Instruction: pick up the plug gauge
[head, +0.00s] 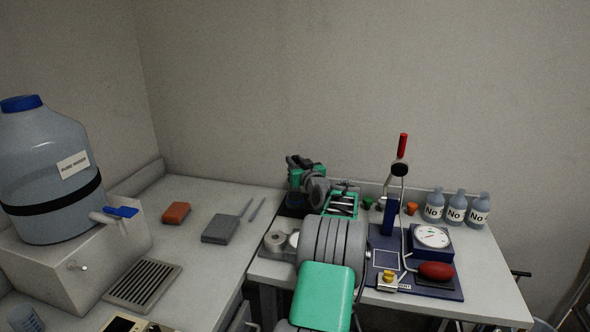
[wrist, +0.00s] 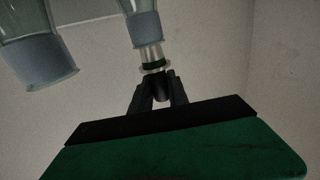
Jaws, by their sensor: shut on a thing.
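In the wrist view my gripper (wrist: 160,80) has its two dark fingers closed around a slim piece. This is the plug gauge (wrist: 152,58), with a bright metal section and a dark green ring showing beyond the fingertips. Its part between the fingers is dark and mostly hidden. The pale wall lies behind it. In the head view my green and grey arm reaches over the right bench, and its green and dark hand is near the back edge. The fingertips and the gauge are too small to tell apart there.
The right bench holds a green tray (head: 341,206), a dial instrument (head: 432,238), a red bulb (head: 436,271) and labelled bottles (head: 456,208). An orange block (head: 176,213) and a grey pad (head: 220,229) lie on the left bench. Two clear, grey-ended shapes (wrist: 42,62) crowd the wrist view's top.

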